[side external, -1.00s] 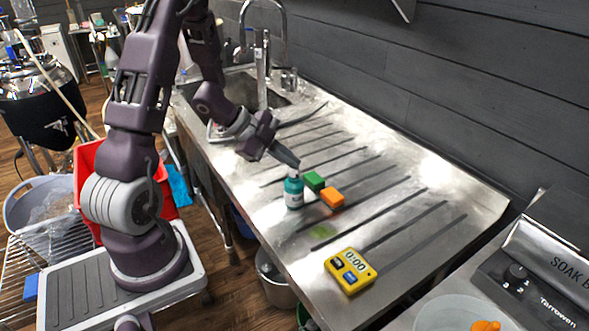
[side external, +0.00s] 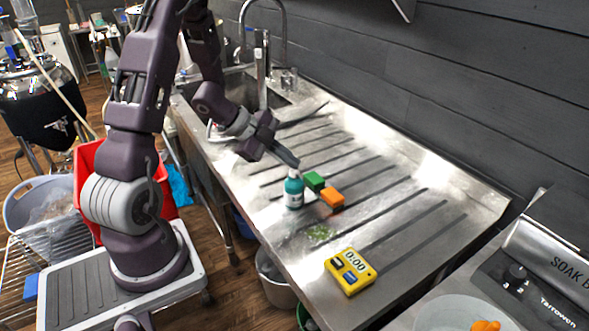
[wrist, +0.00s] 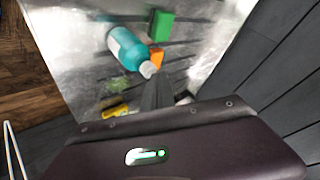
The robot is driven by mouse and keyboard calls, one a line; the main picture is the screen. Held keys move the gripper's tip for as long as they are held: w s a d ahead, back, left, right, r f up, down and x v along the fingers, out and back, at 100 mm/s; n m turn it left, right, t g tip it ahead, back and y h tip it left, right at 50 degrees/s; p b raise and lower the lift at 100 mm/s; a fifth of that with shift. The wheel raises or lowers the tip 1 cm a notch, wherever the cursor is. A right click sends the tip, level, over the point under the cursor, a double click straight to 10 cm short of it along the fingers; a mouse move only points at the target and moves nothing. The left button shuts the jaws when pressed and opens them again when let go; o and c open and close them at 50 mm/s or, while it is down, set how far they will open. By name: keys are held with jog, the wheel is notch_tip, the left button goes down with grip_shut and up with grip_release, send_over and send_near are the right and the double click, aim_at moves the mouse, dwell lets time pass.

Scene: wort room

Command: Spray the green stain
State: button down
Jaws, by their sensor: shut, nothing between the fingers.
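The teal spray bottle (side external: 294,190) with a white top stands upright on the steel drainboard (side external: 408,234). It also shows in the wrist view (wrist: 127,48). My gripper (side external: 295,164) is shut and empty, its fingertips at the bottle's top; I cannot tell if they touch it. In the wrist view the fingers (wrist: 157,92) lie beside the white cap. The green stain (side external: 320,232) is a speckled patch on the drainboard, in front of the bottle and short of the yellow timer.
A green block (side external: 314,180) and an orange block (side external: 332,197) lie just right of the bottle. A yellow timer (side external: 350,271) reading 0:00 lies near the front edge. A faucet (side external: 262,55) and sink are at the back. The drainboard's right side is clear.

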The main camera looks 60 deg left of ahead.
jog(key=shift+r, duration=3)
jog(key=shift+r, duration=0.1)
